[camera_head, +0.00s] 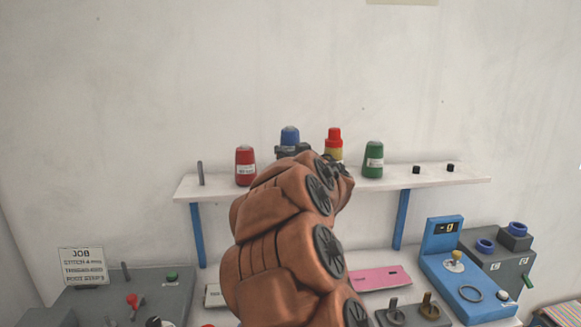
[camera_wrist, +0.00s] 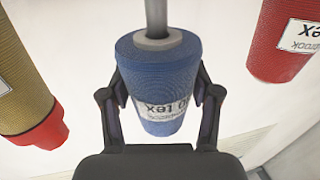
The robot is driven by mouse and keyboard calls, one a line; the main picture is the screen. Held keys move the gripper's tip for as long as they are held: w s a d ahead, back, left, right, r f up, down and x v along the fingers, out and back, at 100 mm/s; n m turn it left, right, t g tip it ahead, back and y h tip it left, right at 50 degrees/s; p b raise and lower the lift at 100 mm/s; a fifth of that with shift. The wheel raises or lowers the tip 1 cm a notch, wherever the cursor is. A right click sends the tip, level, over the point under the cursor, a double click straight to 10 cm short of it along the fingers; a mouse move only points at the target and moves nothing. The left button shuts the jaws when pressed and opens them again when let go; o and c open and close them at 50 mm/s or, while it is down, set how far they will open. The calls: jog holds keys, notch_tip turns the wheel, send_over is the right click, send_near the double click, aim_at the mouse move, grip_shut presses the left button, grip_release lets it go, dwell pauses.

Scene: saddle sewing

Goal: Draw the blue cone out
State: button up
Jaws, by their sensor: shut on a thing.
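The blue cone (camera_head: 290,136) is between the fingers of my gripper (camera_head: 293,151) above the shelf (camera_head: 440,181), its top higher than the red cone's. In the wrist view, the blue cone (camera_wrist: 160,75) has a finger of my gripper (camera_wrist: 162,98) against each side, and its label lettering is upside down. A grey peg (camera_wrist: 156,18) meets the grey ring at the cone's end; how far it reaches inside is hidden. My arm hides the shelf below the cone in the head view.
The red cone (camera_head: 245,166) stands left of the blue one; the yellow cone with a red top (camera_head: 334,142) is close on its right. A green cone (camera_head: 373,160) stands farther right. A bare peg (camera_head: 200,173) is at the shelf's left end. The wall above is clear.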

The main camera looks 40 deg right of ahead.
aim_at(290, 127)
jog(key=shift+r+p, duration=1.85)
jog(key=shift+r, duration=0.15)
notch_tip(290, 127, up, 2)
jog(key=shift+r+p, duration=0.1)
jog(key=shift+p, duration=0.95)
jog(key=shift+r, duration=0.7)
